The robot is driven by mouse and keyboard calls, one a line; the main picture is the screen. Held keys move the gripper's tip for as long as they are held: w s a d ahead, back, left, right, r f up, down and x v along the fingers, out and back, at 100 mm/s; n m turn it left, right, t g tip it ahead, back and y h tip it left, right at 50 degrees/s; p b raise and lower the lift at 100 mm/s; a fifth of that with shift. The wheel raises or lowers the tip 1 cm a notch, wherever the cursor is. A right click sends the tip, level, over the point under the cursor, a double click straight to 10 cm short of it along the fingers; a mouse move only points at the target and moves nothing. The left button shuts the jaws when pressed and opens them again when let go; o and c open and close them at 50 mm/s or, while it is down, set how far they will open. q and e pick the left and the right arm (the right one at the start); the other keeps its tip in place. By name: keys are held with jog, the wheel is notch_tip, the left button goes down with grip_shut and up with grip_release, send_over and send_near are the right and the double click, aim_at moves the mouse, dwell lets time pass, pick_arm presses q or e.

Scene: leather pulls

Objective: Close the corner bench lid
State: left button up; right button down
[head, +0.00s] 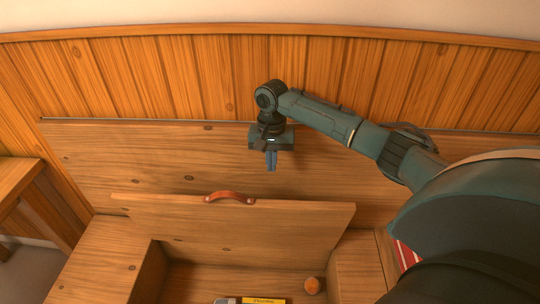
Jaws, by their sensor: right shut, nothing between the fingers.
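The corner bench lid (228,228) stands raised at the back of the open bench box. A brown leather pull (230,196) is fixed at the middle of its top edge. My right gripper (271,166) points down behind and above the lid, a little right of the leather pull and apart from it in the picture. Its fingers are together with nothing between them. My left gripper is not in view.
A wooden backrest (140,160) and panelled wall (190,80) stand behind. A wooden table (18,180) is at the left. Red-striped fabric (404,255) lies at the right.

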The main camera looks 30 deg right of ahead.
jog(key=s+a+f, duration=0.2)
jog(key=s+f, duration=0.1)
jog(key=f, duration=0.3)
jog(key=shift+s+a+p, duration=0.15)
jog(key=shift+a+p, duration=0.1)
jog(key=shift+p, duration=0.15)
